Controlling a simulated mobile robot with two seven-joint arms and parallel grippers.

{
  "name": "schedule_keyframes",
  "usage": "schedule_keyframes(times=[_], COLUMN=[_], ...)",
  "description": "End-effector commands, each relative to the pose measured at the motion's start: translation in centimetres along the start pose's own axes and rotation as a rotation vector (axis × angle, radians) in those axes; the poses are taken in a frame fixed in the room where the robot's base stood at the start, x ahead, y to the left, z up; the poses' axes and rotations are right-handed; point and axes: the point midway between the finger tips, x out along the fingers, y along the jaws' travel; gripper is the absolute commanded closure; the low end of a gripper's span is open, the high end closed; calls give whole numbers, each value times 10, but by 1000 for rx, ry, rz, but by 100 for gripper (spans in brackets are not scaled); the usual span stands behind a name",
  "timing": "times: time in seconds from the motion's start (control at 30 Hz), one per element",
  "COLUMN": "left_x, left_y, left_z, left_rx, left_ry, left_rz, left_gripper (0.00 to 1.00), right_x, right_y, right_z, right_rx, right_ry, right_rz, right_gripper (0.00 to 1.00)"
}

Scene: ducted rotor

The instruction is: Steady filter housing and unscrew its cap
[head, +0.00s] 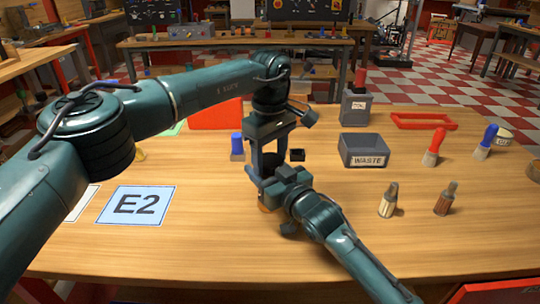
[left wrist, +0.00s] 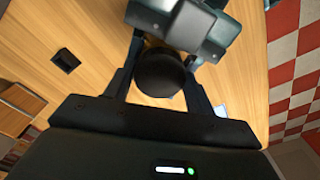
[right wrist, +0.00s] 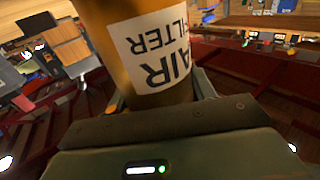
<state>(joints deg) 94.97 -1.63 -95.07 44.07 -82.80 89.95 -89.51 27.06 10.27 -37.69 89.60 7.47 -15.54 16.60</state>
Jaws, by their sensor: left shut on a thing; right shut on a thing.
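The filter housing is an amber cylinder (right wrist: 115,30) with a white label reading "AIR FILTER", seen upside down in the right wrist view. My right gripper (head: 272,193) is shut around the housing. In the head view only a sliver of orange shows beside this gripper; the arms hide the rest. The cap (left wrist: 160,72) is round and black in the left wrist view. It sits between the two fingers of my left gripper (head: 267,172), which is shut on it from above. The left gripper is directly above the right one. The join between cap and housing is hidden.
A small black open box (head: 297,155) is just right of the grippers. A grey WASTE bin (head: 363,150) stands further right, with brushes (head: 434,147) beyond. A blue-topped item (head: 237,147) is close on the left. An E2 card (head: 136,205) lies left; the front table is clear.

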Motion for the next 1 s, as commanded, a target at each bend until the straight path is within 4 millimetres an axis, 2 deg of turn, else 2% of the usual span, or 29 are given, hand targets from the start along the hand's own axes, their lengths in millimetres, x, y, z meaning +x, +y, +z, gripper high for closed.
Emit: schedule_keyframes(times=[0.03, 0.23, 0.37, 0.6, 0.7, 1.0], left_x=[0, 0, 0, -1, -1, -1], left_y=[0, 0, 0, 0, 0, 0], left_z=[0, 0, 0, 0, 0, 0], left_rx=[0, 0, -63, -438, -543, -589], left_ry=[0, 0, 0, -1, -1, -1], left_rz=[0, 0, 0, -1, -1, -1], left_gripper=[58, 73, 73, 73, 73, 73], right_x=[0, 0, 0, 0, 0, 0], right_y=[0, 0, 0, 0, 0, 0], right_z=[1, 1, 1, 1, 1, 1], right_rx=[-1, -1, -1, -1, -1, -1], right_ry=[-2, -2, -2, -2, -2, -3], right_rz=[1, 1, 1, 1, 1, 1], right_gripper=[100, 100, 100, 100, 100, 100])
